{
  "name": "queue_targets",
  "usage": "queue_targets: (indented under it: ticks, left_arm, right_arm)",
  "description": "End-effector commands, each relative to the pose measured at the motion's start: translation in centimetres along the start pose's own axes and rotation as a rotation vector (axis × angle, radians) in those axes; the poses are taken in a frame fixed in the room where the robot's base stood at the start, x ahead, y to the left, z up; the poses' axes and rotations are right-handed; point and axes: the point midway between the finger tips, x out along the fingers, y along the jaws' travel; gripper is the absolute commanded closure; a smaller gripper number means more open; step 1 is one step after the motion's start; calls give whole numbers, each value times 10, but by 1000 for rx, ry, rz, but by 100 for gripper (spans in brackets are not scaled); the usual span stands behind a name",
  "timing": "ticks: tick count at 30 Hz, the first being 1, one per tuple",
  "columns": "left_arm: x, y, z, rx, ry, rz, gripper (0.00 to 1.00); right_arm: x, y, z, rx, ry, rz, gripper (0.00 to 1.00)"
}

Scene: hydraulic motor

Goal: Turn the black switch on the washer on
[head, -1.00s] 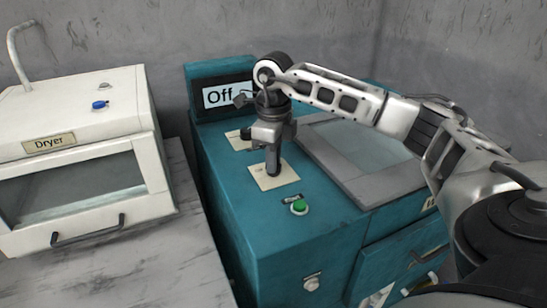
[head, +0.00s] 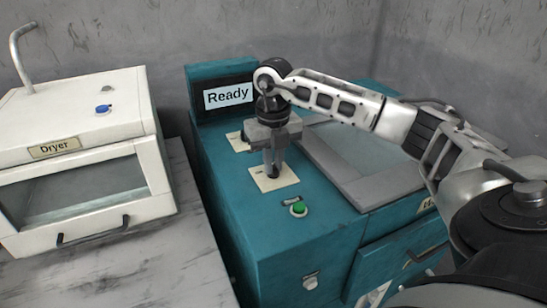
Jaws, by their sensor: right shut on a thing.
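The teal washer (head: 300,242) stands in the middle of the head view. Its display (head: 228,95) at the back reads "Ready". My right gripper (head: 272,170) points down over the front cream switch plate (head: 275,184) on the washer's top. Its fingers are shut on the black switch, which they largely hide. A second cream plate (head: 237,142) with a dark part lies behind, partly covered by the gripper. My left gripper is not in view.
A green button (head: 298,209) sits in front of the gripper. The washer's grey-framed lid (head: 375,190) is to the right, under my arm. A white dryer (head: 85,215) with a blue knob (head: 102,109) stands on a worn table at left. Grey walls close the back.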

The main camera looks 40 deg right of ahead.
Motion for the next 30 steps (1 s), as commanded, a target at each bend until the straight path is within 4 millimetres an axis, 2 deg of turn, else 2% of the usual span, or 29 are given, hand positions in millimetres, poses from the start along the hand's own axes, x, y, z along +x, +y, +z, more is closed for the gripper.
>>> queue_targets:
  ticks: [6,18,30]
  left_arm:
    - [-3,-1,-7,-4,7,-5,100]
    - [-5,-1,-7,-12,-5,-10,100]
    - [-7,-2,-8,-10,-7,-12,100]
  right_arm:
    - [-3,0,1,209,-4,2,100]
    - [-3,0,2,553,-5,4,100]
    - [-2,-1,2,738,-7,4,100]
